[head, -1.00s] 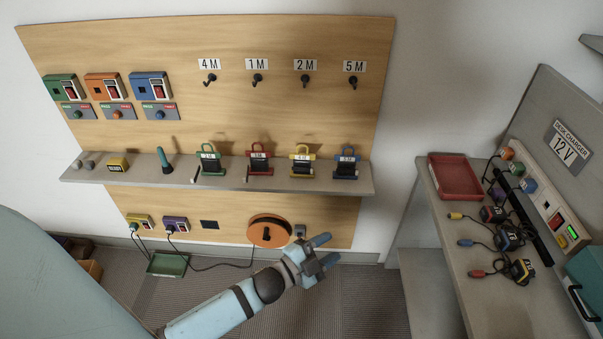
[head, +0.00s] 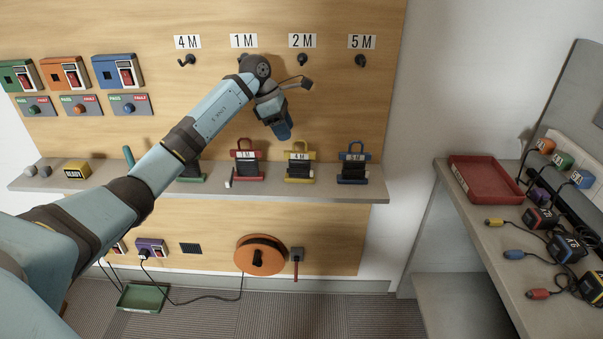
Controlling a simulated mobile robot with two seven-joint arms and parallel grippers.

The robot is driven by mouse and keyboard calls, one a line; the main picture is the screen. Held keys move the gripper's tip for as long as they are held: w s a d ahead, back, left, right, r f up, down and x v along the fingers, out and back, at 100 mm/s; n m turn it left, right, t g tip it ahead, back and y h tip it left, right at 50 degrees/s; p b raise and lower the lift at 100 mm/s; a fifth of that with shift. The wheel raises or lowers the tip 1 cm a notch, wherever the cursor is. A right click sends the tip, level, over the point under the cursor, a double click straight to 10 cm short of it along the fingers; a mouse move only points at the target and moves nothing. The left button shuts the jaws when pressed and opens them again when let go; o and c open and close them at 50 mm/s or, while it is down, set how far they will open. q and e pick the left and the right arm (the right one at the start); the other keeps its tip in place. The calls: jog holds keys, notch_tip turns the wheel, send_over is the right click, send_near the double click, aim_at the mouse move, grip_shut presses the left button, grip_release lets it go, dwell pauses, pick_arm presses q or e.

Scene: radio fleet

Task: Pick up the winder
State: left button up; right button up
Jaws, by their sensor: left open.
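Several winders with coloured frames stand upright on the shelf: a red one (head: 247,172), a yellow one (head: 300,172), a blue one (head: 353,174) and a green one (head: 191,179), mostly hidden behind my left arm. Each of the red, yellow and blue frames has a dark middle, a small white label and a top handle. I cannot tell which one the task means. My left gripper (head: 282,128) is open and points down, above and between the red and yellow winders, apart from both. My right gripper is not in view.
Hooks under the 4M, 1M, 2M and 5M labels are on the wooden board (head: 340,100). The grey shelf (head: 215,188) runs below. An orange reel (head: 260,256) hangs lower down. A side desk at right holds a red tray (head: 486,184) and battery packs.

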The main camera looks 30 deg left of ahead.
aim_at(296, 152)
pick_arm(q)
jog(key=shift+w+f, duration=0.45)
jog(key=shift+w, duration=0.1)
jog(key=shift+w+f, duration=0.1)
jog(key=shift+f, duration=0.15)
jog(key=shift+d+f, duration=0.15)
jog(key=shift+d, duration=0.05)
jog(key=shift+s+b+x, duration=0.2)
jog(key=shift+b+x, duration=0.35)
jog(key=shift+x, duration=2.25)
grip_shut()
